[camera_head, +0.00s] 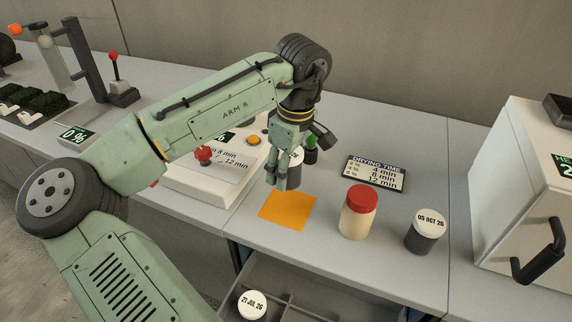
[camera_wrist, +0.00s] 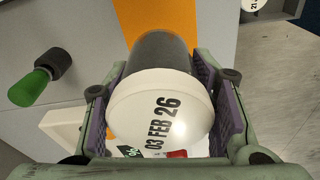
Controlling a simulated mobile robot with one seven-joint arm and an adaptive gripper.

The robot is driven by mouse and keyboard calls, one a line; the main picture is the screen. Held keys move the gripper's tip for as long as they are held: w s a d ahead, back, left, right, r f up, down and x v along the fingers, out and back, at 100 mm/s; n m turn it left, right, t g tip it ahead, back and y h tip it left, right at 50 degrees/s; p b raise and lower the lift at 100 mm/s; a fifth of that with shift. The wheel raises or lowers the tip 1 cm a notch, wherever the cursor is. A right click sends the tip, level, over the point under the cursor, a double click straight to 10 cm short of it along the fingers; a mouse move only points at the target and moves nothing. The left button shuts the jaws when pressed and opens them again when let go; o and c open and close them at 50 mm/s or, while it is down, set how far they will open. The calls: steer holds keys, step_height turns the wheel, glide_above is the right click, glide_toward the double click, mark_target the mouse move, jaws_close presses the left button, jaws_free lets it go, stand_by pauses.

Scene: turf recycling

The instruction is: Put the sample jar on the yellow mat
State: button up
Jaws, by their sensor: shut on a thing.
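My gripper (camera_head: 283,182) is shut on a sample jar with a dark grey body and a white lid. The jar is partly hidden behind the fingers in the head view (camera_head: 294,178). In the wrist view the jar (camera_wrist: 160,108) sits between both finger pads, its lid reading "03 FEB 26" facing the camera. The yellow mat (camera_head: 287,211), an orange-yellow square, lies on the counter just in front of the jar. The mat also shows beyond the jar in the wrist view (camera_wrist: 150,14). I cannot tell whether the jar touches the counter.
A red-lidded cream jar (camera_head: 357,215) and a dark jar marked "05 OCT 26" (camera_head: 424,234) stand right of the mat. A drying-time sign (camera_head: 377,173) lies behind them. An open drawer (camera_head: 290,290) below holds a "21 JUL 26" jar (camera_head: 252,305). A white machine (camera_head: 520,180) stands right.

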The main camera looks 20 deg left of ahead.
mark_target(294, 153)
steer(key=shift+f+b, duration=2.15)
steer(key=shift+f, duration=1.85)
steer(key=shift+f, duration=0.3)
steer(key=o, duration=1.3)
steer(key=shift+o, duration=0.5)
steer(key=shift+o, duration=1.2)
steer(key=shift+r, duration=0.1)
steer(key=r, duration=0.4)
steer(key=d+r, duration=0.1)
steer(key=r, duration=0.6)
steer(key=shift+s+d+r, duration=0.1)
steer(key=shift+d+r, duration=0.15)
steer(key=shift+r, duration=0.15)
